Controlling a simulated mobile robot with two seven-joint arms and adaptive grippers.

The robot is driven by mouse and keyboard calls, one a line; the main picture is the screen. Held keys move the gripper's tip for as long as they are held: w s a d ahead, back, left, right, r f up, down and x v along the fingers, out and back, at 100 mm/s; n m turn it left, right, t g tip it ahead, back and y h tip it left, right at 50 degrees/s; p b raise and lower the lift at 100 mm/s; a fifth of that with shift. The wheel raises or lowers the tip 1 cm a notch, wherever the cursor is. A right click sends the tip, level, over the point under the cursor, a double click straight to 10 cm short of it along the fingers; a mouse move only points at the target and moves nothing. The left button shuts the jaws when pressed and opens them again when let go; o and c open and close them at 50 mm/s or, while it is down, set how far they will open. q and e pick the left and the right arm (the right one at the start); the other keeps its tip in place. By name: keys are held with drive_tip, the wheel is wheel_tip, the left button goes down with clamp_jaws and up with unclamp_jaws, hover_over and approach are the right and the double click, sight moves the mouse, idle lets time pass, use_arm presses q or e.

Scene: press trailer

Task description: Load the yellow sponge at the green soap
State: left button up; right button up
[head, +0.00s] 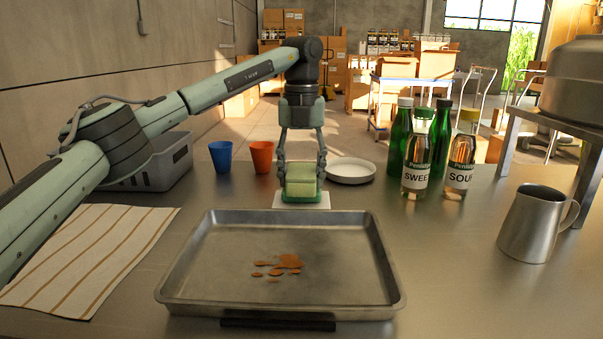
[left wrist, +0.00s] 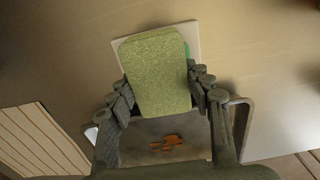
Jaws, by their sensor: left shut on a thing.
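My left gripper (head: 301,182) points down and is shut on the yellow sponge (head: 301,172), which looks yellow-green here. The sponge also shows in the left wrist view (left wrist: 158,75), held between the fingers (left wrist: 160,95). Under it is the green soap (head: 300,190), on a white square plate (head: 325,201) behind the tray. In the left wrist view the sponge covers nearly all of the soap; only a green sliver (left wrist: 188,49) shows at its right edge. The sponge is right over the soap; I cannot tell whether they press together. My right gripper is out of view.
A metal tray (head: 225,250) with brown stains (head: 280,266) lies in front. Blue (head: 221,156) and orange (head: 261,157) cups and a white dish (head: 350,171) stand behind. Bottles (head: 415,165) and a metal jug (head: 530,225) are right; a striped cloth (head: 90,250) lies left.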

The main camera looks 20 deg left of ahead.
sight(301, 171)
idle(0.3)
use_arm(q)
drive_tip(key=shift+r, duration=3.45)
